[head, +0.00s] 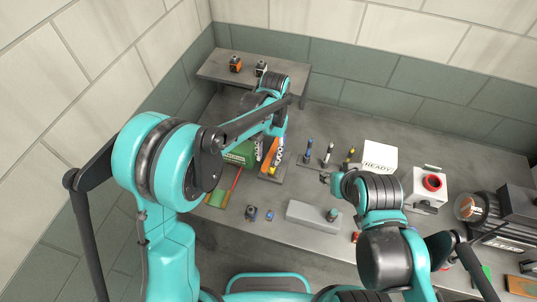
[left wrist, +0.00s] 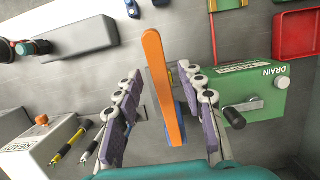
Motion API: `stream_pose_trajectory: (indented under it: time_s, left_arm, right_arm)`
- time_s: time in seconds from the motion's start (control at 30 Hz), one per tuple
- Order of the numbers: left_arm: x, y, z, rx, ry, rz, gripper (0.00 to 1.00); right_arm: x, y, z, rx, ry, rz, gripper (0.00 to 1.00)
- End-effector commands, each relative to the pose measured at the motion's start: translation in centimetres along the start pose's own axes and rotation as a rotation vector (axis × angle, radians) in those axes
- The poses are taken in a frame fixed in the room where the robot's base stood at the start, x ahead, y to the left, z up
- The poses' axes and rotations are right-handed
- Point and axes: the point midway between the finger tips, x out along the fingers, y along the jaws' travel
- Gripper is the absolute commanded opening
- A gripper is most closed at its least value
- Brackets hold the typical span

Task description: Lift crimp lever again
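The crimp lever is a long orange bar (head: 272,153) on a small dark base at the middle left of the table. In the left wrist view the orange lever (left wrist: 160,85) points up the picture, with a blue part beside its lower end. My left gripper (left wrist: 160,78) is open, with one finger on each side of the lever and gaps showing on both sides. In the head view my left gripper (head: 268,148) is at the lever, partly covered by its arm. My right gripper (head: 326,178) is over the table's middle; its fingers are too small to judge.
A green DRAIN box (left wrist: 255,92) with a dark-knobbed handle stands close to the right finger. A white READY box (head: 379,154), upright tools (head: 329,153), a grey block (head: 312,216) and a red button box (head: 428,187) share the table.

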Motion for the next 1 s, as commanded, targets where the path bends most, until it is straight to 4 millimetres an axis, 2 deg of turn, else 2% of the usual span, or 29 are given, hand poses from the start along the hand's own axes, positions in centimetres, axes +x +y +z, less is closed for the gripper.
stream_pose_trajectory:
  time_s: [0.3,0.73,1.0]
  left_arm:
    - [-1.4,0.0,0.0,0.0,0.0,0.0,0.39]
    - [-1.6,0.0,0.0,0.0,0.0,0.0,0.39]
    - [-4.0,0.0,0.1,0.0,0.0,0.0,0.39]
  right_arm:
    - [-0.7,0.0,-0.5,0.0,0.0,0.0,0.4]
    - [-0.8,0.0,-0.6,0.0,0.0,0.0,0.4]
    - [-2.0,0.0,-1.4,0.0,0.0,0.0,0.4]
